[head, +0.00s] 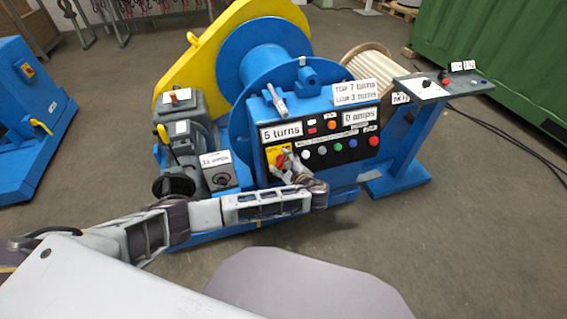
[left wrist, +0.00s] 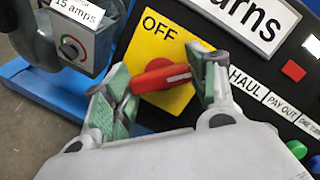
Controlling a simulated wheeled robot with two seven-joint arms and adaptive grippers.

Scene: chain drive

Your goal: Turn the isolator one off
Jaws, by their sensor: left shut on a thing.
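The isolator is a red rotary handle (left wrist: 163,78) on a yellow plate (left wrist: 152,42) with "OFF" printed above it. In the left wrist view the handle lies nearly level across the plate, its white mark toward the right end. My left gripper (left wrist: 160,88) is shut on the handle, with a green-padded finger at each end. In the head view the yellow plate (head: 271,155) sits at the lower left of the black control panel (head: 340,146), and my left gripper (head: 290,166) partly covers it. My right gripper is not in view.
A row of coloured buttons (head: 338,146) runs right of the isolator. A grey box with a dial (head: 221,177) stands to its left. The blue winch drum (head: 262,68) is behind, and a desk with controls (head: 440,87) stands at the right. The floor in front is open.

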